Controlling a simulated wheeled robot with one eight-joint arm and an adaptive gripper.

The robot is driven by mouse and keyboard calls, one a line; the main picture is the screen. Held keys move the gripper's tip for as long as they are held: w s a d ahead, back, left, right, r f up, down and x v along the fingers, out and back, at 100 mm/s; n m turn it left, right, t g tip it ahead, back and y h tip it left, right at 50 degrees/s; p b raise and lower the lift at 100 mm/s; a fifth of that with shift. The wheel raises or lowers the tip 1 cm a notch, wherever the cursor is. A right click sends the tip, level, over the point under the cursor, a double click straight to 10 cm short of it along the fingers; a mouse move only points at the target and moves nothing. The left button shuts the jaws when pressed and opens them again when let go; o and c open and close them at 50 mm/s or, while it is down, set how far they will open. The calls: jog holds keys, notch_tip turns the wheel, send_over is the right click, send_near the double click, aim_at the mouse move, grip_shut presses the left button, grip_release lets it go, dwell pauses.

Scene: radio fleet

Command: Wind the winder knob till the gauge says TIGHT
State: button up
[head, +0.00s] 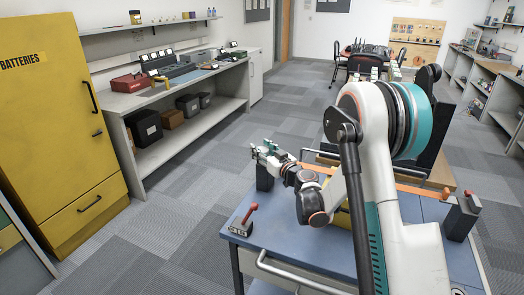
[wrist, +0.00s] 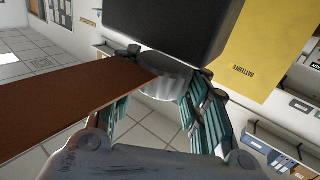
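A silver ribbed knob (wrist: 165,86), apparently the winder knob, shows in the wrist view beneath a black block (wrist: 165,28). My gripper (wrist: 168,95) has its teal fingers on either side of it. A brown band partly covers the left finger, so I cannot tell if both fingers touch the knob. In the head view my gripper (head: 264,149) is at the upper left of the blue bench, by a black post (head: 264,177); the knob is hidden there. I cannot make out a gauge or the word TIGHT in either view.
The brown-orange band (wrist: 60,105) runs close past my fingers; it also spans the bench (head: 411,188). A small red-handled device (head: 243,221) sits at the bench's (head: 284,238) left corner. Grey floor lies open left of the bench.

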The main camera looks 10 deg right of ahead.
jog(key=shift+h, duration=0.3)
jog(key=shift+a+m+t+h, duration=0.15)
jog(key=shift+m+t+h, duration=0.35)
jog(key=shift+m+h, duration=2.3)
jog(key=shift+h, duration=1.6)
jog(key=o, duration=1.1)
jog(key=s, duration=0.4)
jog(key=s+a, duration=0.1)
jog(key=s, duration=0.6)
jog(key=shift+s+a, duration=0.4)
